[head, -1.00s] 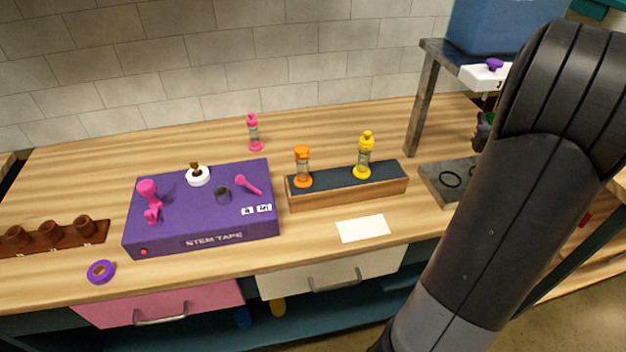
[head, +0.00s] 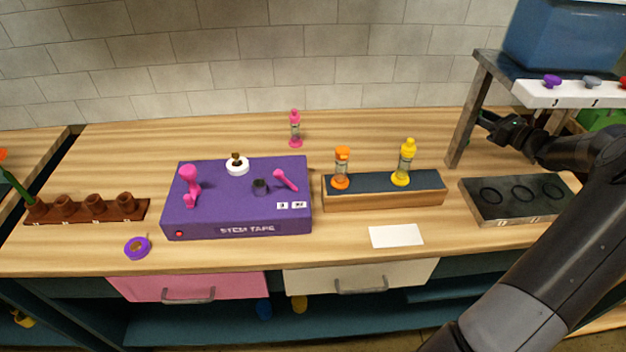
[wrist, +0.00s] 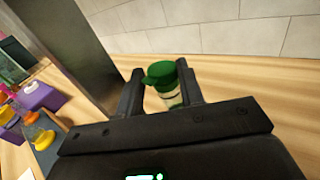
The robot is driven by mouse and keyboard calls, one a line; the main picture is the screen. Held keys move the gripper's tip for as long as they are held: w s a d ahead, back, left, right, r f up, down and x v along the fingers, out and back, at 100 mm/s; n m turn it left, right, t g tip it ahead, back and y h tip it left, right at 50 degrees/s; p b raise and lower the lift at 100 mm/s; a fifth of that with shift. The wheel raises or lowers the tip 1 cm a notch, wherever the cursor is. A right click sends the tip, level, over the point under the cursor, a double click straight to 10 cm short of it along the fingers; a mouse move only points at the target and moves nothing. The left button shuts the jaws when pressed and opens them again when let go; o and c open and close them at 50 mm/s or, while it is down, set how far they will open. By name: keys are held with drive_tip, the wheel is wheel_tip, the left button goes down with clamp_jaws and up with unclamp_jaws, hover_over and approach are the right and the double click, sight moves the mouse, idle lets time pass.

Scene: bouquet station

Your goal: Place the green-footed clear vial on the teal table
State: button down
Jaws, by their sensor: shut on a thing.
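The vial (wrist: 160,73) has a green end and a clear body; it sits between my two fingers in the wrist view. My gripper (wrist: 158,90) is shut on it. The vial's lower part is hidden by my gripper, so I cannot tell whether it touches the wooden top. In the head view my gripper (head: 492,122) is at the right, by the metal rack's leg and behind the grey ringed tray; the vial cannot be made out there. No teal tabletop is clearly in view; the wooden bench (head: 350,260) has dark teal parts below its top.
The metal rack (head: 467,125) stands close to my gripper, with a white strip of knobs (head: 570,95) above. The grey ringed tray (head: 515,212) is in front. A wooden stand (head: 385,199) holds orange and yellow vials. A purple box (head: 240,215) is left of it.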

drive_tip(key=shift+s+d+f+n+g+y, duration=0.7)
drive_tip(key=shift+d+n+g+y, duration=0.7)
drive_tip(key=shift+d, duration=1.25)
drive_tip(key=f+x, duration=0.2)
drive_tip(key=x, duration=1.6)
drive_tip(key=shift+s, duration=0.1)
drive_tip(key=c, duration=0.9)
unclamp_jaws()
drive_tip(key=shift+f, duration=0.15)
drive_tip(key=shift+c, duration=0.2)
